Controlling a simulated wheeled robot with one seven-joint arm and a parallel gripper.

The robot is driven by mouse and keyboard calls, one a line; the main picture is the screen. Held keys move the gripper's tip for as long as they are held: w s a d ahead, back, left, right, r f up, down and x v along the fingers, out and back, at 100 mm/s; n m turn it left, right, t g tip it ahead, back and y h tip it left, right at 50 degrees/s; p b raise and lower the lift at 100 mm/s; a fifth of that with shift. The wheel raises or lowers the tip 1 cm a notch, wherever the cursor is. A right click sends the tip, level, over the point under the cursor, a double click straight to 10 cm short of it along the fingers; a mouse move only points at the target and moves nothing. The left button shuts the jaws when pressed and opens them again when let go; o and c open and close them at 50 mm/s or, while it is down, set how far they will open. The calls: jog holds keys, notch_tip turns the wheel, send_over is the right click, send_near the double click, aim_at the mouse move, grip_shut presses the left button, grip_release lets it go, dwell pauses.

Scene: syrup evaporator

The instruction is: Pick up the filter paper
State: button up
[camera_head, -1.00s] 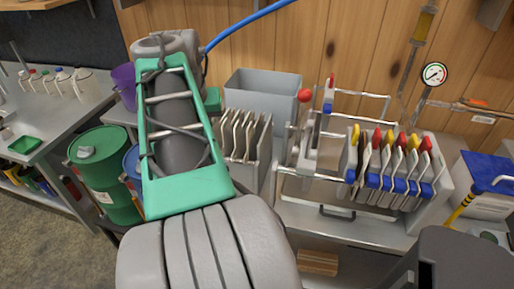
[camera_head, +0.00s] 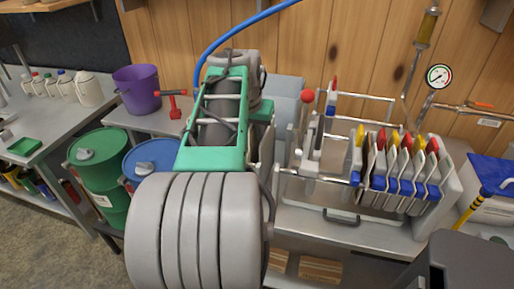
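I cannot make out the filter paper for certain. A filter press (camera_head: 318,162) stands on the metal bench right of centre, with several upright plates (camera_head: 405,168) that have red, yellow and blue tabs. A rack of upright pale sheets or plates left of the press is now almost wholly behind my arm. My grey and green arm fills the centre left, reaching toward the back of the bench. My gripper is hidden beyond the arm, so its fingers and anything in them do not show.
A grey bin (camera_head: 289,95) is partly hidden behind my arm. A purple bucket (camera_head: 137,90) and a red tool (camera_head: 174,104) are on the left bench. Green (camera_head: 100,165) and blue (camera_head: 152,158) drums stand below. A pressure gauge (camera_head: 439,76) and pipe are at right.

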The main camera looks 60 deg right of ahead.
grip_shut()
dwell(0.5)
notch_tip(320, 180, up, 28)
jog(key=p, duration=1.4)
